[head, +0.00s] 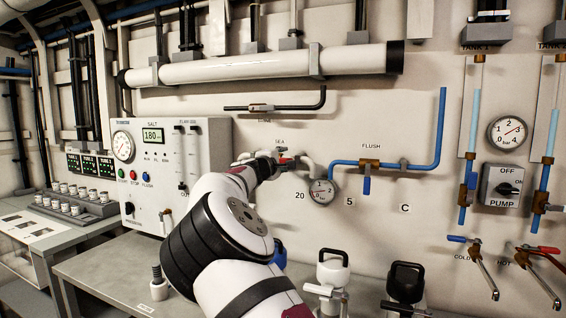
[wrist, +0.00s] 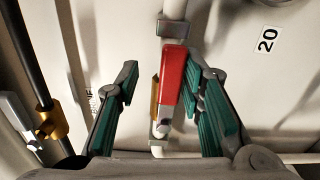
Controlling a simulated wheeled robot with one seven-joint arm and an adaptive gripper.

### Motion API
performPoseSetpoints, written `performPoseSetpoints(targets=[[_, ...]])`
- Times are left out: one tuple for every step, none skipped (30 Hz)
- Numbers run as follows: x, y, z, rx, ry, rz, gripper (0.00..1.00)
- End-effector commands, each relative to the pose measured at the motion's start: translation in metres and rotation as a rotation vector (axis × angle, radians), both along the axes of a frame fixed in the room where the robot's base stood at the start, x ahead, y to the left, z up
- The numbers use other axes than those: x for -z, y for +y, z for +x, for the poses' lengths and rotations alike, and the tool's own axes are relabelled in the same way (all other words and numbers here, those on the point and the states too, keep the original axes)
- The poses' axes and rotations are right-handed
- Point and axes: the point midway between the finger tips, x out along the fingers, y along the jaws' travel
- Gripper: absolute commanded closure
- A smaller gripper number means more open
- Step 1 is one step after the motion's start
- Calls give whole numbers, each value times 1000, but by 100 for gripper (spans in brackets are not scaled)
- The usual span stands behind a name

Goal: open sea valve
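The sea valve's red lever handle (wrist: 172,85) shows in the wrist view, on a white pipe (wrist: 174,9) with a brass piece beside it. My gripper (wrist: 162,70) is open around it, with green-padded fingers on either side. The right finger is very close to the handle; I cannot tell if it touches. The left finger stands apart from it. In the head view, a bit of red (head: 285,160) shows below the SEA label (head: 280,142), at the end of my arm. My arm hides part of the valve there.
The salt control panel (head: 175,160) stands left. In the wrist view, a dark pipe with a brass fitting (wrist: 50,122) is at left.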

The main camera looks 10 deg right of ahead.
Motion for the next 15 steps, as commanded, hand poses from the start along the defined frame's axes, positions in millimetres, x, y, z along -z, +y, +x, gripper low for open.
performPoseSetpoints(targets=[[1, 0, 0, 0, 0, 1, 63], [1, 0, 0, 1, 1, 2, 63], [2, 0, 0, 1, 2, 3, 63], [2, 0, 0, 1, 1, 3, 63], [2, 0, 0, 1, 2, 4, 63], [3, 0, 0, 1, 2, 4, 63], [3, 0, 0, 1, 2, 4, 63], [3, 0, 0, 1, 3, 4, 63], [3, 1, -1, 1, 3, 4, 63], [4, 2, -2, 1, 3, 4, 63], [4, 3, -3, 1, 4, 5, 63], [4, 5, -6, 0, 4, 5, 63], [4, 7, -8, 0, 4, 5, 63], [4, 9, -10, 0, 4, 5, 63], [5, 13, -15, 1, 5, 5, 63]])
